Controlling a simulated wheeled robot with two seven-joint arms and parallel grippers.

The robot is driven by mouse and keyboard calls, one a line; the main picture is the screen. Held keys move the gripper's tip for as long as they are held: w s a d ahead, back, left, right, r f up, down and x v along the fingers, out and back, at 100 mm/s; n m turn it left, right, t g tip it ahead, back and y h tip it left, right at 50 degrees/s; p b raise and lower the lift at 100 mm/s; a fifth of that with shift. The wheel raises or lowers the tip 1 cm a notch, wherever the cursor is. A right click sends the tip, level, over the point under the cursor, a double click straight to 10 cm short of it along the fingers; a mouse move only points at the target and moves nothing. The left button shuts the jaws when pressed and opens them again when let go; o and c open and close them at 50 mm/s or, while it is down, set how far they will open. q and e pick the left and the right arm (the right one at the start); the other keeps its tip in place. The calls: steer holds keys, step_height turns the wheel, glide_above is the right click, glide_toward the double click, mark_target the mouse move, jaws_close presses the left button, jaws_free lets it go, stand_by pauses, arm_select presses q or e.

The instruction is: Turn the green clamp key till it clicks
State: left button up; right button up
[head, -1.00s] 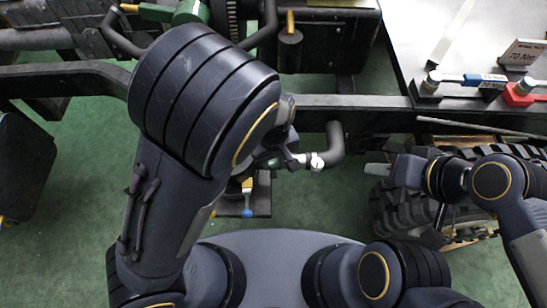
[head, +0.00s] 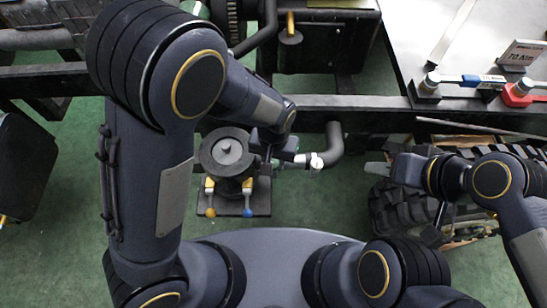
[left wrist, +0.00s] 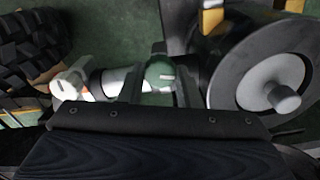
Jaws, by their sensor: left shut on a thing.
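The green clamp key (left wrist: 158,72) is in the left wrist view, a rounded green piece with a small pale mark on it. My left gripper (left wrist: 156,88) has a finger on each side of it and is shut on it. The silver pipe (left wrist: 112,80) runs beside the key. In the head view my left gripper (head: 281,158) is at the pipe joint beside the black elbow hose (head: 336,144), and I cannot make out the key there. My right gripper (head: 384,160) is open and empty, right of the hose.
A round black canister (head: 225,152) stands left of the left gripper, with yellow and blue-tipped levers below it. A dark frame rail (head: 375,102) crosses behind. Torque wrenches (head: 462,80) rest on the bench at right.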

mark_target(274, 162)
arm_select(q)
steer(key=m, duration=0.4)
stand_by(0.6)
steer(key=o, duration=1)
steer(key=shift+r, duration=0.15)
step_height(274, 162, up, 8)
steer(key=shift+f+p, duration=0.2)
steer(key=shift+p, duration=0.2)
